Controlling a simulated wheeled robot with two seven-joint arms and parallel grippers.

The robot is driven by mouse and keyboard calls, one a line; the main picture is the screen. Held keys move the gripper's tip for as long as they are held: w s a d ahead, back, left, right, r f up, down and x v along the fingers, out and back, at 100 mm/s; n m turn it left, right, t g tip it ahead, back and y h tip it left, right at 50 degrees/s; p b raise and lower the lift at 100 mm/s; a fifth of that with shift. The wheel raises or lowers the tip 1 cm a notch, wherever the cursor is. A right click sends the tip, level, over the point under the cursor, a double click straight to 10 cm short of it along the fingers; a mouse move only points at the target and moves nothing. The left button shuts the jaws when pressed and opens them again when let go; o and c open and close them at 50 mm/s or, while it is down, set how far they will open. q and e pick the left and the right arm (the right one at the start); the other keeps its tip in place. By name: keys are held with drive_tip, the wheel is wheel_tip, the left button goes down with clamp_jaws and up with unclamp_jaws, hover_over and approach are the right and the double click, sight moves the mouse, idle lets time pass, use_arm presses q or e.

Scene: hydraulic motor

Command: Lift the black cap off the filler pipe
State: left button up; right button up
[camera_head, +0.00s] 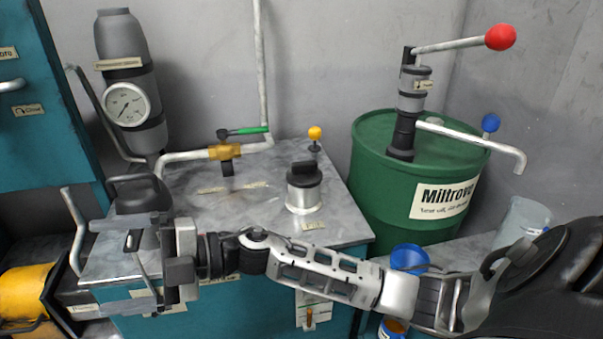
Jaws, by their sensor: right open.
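The black cap (304,174) sits upright on the short silver filler pipe (304,198), which stands on the grey top of the teal cabinet. My right gripper (122,266) is at the lower left, with its arm reaching in from the right across the front of the cabinet. Its fingers point left, spread apart, and nothing shows held between them. It is well to the left of the cap and nearer the camera, not touching it. My left gripper is out of view.
A black container with a handle (141,193) stands behind my right gripper. A pipe with a yellow fitting and green lever (244,131) and a yellow-knobbed lever (315,136) stand behind the cap. A green drum (375,196) with a red-knobbed pump (412,95) is at the right.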

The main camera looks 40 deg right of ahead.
drive_tip(key=w+d+r+n+g+h, duration=0.1)
drive_tip(key=w+d+n+g+h, duration=0.25)
drive_tip(key=d+h, duration=0.35)
drive_tip(key=w+d+r+n+g+h, duration=0.25)
drive_tip(key=d+n+h, duration=0.2)
drive_tip(key=d, duration=0.55)
drive_tip(key=s+d+r+m+h, duration=0.1)
drive_tip(key=d+r+m+h, duration=0.3)
drive_tip(key=d, duration=0.6)
drive_tip(key=s+d+r+m+h, duration=0.15)
drive_tip(key=d+r+h, duration=0.35)
drive_tip(key=d, duration=0.5)
hover_over(305, 162)
drive_tip(key=shift+t, duration=0.4)
drive_tip(key=f, duration=0.8)
drive_tip(key=shift+s+a+f, duration=0.2)
drive_tip(key=shift+a+f, duration=0.05)
drive_tip(key=shift+w+d+f+p, duration=0.1)
drive_tip(key=shift+w+f+p, duration=0.05)
drive_tip(key=shift+f, duration=1.45)
drive_tip(key=shift+w+d+f+p, duration=0.1)
drive_tip(key=shift+f+p, duration=0.05)
drive_tip(key=shift+f, duration=1.4)
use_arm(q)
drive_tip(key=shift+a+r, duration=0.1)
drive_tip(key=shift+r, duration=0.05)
use_arm(e)
drive_tip(key=c, duration=1.1)
